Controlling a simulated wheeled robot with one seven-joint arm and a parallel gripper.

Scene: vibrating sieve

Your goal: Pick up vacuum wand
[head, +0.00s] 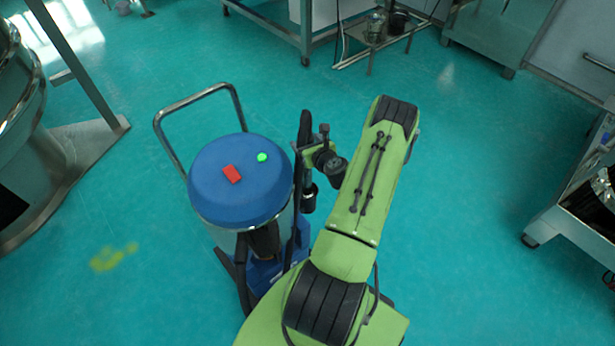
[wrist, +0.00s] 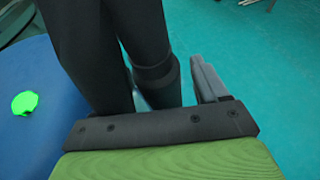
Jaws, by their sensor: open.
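The vacuum cleaner has a round blue lid (head: 240,180) with a red switch (head: 232,174) and a green button (head: 262,157). The black vacuum wand (head: 305,124) stands upright at the lid's right side. My gripper (head: 307,149) is at the wand's upper part, beside the lid, with its jaws open. In the wrist view, dark tubes of the wand and hose (wrist: 150,40) cross just in front of the gripper. One grey finger (wrist: 207,78) shows right of them; the other is hidden. I cannot tell whether the fingers touch the wand.
A metal push handle (head: 197,98) rises behind the vacuum. A steel machine (head: 50,170) stands at the left and a wheeled steel frame (head: 570,215) at the right. Steel tables (head: 300,30) are at the back. The teal floor (head: 465,200) right of my arm is clear.

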